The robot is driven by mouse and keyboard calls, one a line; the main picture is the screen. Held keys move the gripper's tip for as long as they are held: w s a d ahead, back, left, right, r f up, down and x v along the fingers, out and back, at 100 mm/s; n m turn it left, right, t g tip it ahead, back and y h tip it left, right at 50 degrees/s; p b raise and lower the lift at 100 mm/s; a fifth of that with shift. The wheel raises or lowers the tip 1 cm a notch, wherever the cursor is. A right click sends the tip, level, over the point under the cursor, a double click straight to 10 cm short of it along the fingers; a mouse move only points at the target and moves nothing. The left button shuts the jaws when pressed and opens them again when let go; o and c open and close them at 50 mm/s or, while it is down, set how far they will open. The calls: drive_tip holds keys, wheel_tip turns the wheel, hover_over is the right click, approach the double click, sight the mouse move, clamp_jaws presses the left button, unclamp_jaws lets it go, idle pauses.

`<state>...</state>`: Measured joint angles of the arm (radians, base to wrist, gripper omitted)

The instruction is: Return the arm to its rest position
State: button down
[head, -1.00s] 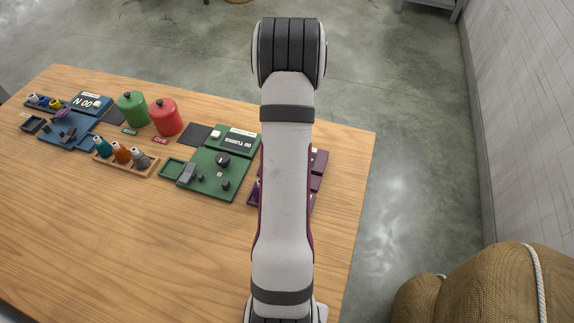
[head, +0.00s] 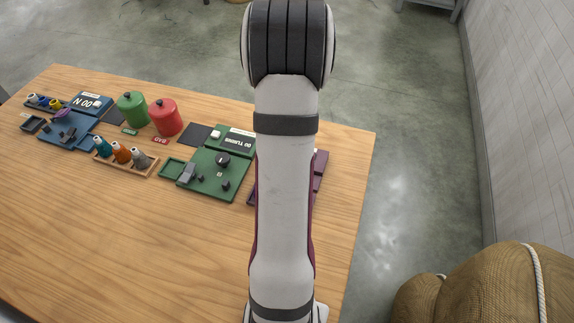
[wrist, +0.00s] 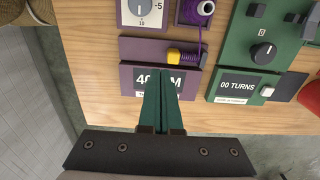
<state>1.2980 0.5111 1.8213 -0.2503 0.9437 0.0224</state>
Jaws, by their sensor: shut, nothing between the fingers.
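My gripper (wrist: 160,100) shows in the wrist view with its two green fingers together and nothing between them. The fingertips overlap the purple station's display panel (wrist: 188,79) in the picture; the height of the gap cannot be told. My arm stands upright in the head view, with its rounded elbow at the top edge. It hides most of the purple station (head: 319,170), and the gripper is out of sight there.
The purple station holds a dial (wrist: 143,12), a purple spool (wrist: 204,8) and a yellow piece (wrist: 182,57) with purple thread. A green station (head: 215,177), cone rack (head: 125,163), green canister (head: 132,109), red canister (head: 165,117) and blue station (head: 68,130) stand left. The front tabletop (head: 120,230) is clear.

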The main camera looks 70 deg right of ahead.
drive_tip(key=w+a+r+n, duration=0.2)
drive_tip(key=w+a+r, duration=0.15)
drive_tip(key=a, duration=0.35)
drive_tip(key=w+a+r+n, duration=0.2)
drive_tip(key=w+a+r, duration=0.15)
drive_tip(key=a, duration=0.35)
drive_tip(key=w+a+r+n, duration=0.2)
drive_tip(key=w+a, duration=0.3)
drive_tip(key=a, duration=0.2)
drive_tip(key=s+a+r+n+y, duration=0.1)
drive_tip(key=s+a+n, duration=0.2)
drive_tip(key=a, duration=0.7)
drive_tip(key=s+a+n, duration=0.3)
drive_tip(key=s+a, duration=0.4)
drive_tip(key=a, duration=0.3)
drive_tip(key=shift+a+r+y, duration=0.35)
drive_tip(key=shift+r+y, duration=0.05)
drive_tip(key=shift+w, duration=0.1)
